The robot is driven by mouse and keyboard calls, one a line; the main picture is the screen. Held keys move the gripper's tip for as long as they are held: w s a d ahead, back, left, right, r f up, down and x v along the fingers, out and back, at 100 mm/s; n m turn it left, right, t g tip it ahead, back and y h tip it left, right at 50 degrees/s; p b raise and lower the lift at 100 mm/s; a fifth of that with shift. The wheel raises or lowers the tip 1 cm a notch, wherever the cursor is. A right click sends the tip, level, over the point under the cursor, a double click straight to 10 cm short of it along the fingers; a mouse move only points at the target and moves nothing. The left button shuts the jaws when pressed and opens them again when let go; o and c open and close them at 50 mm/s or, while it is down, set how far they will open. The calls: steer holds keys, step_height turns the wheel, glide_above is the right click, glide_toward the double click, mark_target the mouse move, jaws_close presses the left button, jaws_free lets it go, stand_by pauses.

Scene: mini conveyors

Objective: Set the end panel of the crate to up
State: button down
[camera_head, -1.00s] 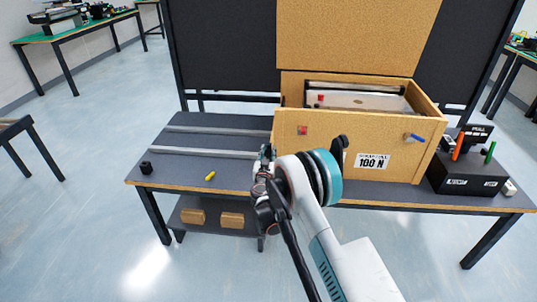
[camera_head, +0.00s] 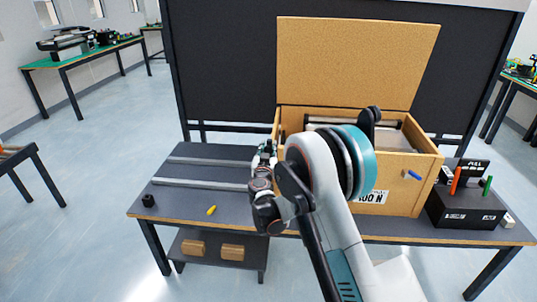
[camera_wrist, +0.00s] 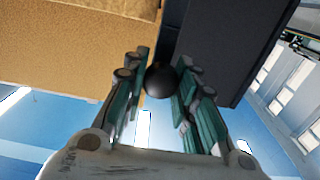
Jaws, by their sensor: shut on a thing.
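The tan crate (camera_head: 405,198) stands on the dark workbench with its lid (camera_head: 357,62) raised upright at the back. My gripper (camera_head: 265,150) is at the crate's left end, pointing up along it. In the wrist view my gripper (camera_wrist: 162,64) has its teal-padded fingers closed around a round black knob (camera_wrist: 158,80). The crate's tan wall (camera_wrist: 60,55) fills the upper left of that view, close to the knob. My arm covers much of the crate's front and left end in the head view, so the end panel's position cannot be told.
A blue peg (camera_head: 412,174) shows on the crate's front right. A black box (camera_head: 465,215) with orange and green levers stands to its right. Two rails (camera_head: 200,183), a yellow piece (camera_head: 211,210) and a small black block (camera_head: 148,200) lie left. The bench's left part is mostly clear.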

steer(key=c, duration=1.3)
jaws_free()
steer(key=s, duration=1.2)
steer(key=shift+a, duration=0.2)
